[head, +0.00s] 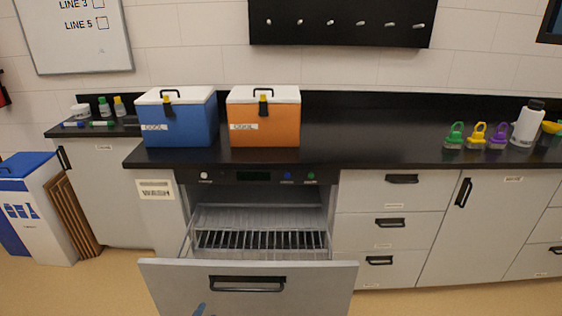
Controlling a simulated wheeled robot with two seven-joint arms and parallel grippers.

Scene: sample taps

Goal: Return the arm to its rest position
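A small blue tip (200,310) shows at the bottom edge, left of centre, in front of the open washer door. It looks like part of my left gripper, but too little shows to tell its opening or whether it holds anything. My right gripper is out of view. The washer door (180,285) is swung down, with its black handle (247,284) facing up. The wire rack (262,216) inside looks empty.
A blue cool box (180,125) and an orange cool box (272,130) stand on the black counter (370,140). Green, yellow and purple tap pieces (477,136) and a white bottle (527,124) stand at the right. The counter between is clear. The open door juts forward.

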